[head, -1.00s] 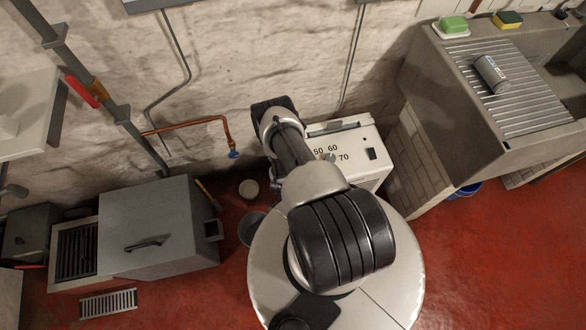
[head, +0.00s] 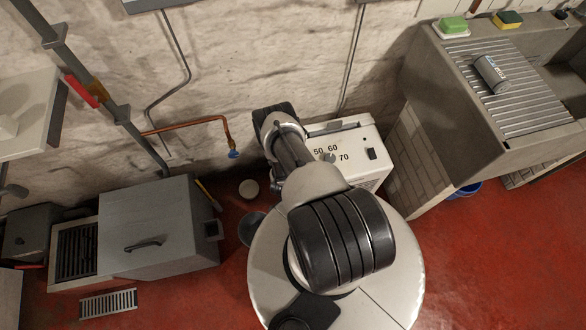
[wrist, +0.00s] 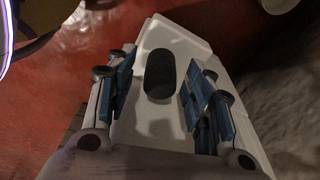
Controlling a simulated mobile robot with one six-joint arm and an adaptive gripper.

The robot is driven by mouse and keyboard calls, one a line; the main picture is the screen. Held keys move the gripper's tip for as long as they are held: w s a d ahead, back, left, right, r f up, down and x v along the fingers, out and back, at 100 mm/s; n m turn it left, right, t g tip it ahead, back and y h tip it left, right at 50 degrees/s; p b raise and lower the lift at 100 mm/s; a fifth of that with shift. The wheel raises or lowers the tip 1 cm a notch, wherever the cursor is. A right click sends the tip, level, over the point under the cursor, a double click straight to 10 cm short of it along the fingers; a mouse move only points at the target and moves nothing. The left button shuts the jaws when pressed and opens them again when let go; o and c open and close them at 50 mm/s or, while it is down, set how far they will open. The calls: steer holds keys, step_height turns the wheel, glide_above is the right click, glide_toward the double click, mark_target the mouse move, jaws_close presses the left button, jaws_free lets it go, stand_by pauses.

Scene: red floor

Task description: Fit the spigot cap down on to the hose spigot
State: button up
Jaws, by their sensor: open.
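In the wrist view my gripper (wrist: 160,90) is open, with blue-padded fingers spread left and right. A dark, rounded oblong piece (wrist: 160,72) shows between the fingers, over a white surface; it may be the spigot cap, but I cannot tell for sure. No finger visibly touches it. In the head view a copper pipe (head: 190,124) runs along the wall and bends down to a blue-ended outlet (head: 233,154), apparently the hose spigot. My arm hides the gripper there.
A white unit with number markings (head: 360,150) stands beside my arm. A grey lidded box (head: 150,235) is at left.

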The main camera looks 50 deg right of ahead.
step_height(320, 180, up, 12)
steer(key=a, duration=0.1)
steer(key=shift+w+a, duration=0.25)
steer(key=shift+a, duration=0.15)
steer(key=shift+f, duration=0.1)
stand_by(0.5)
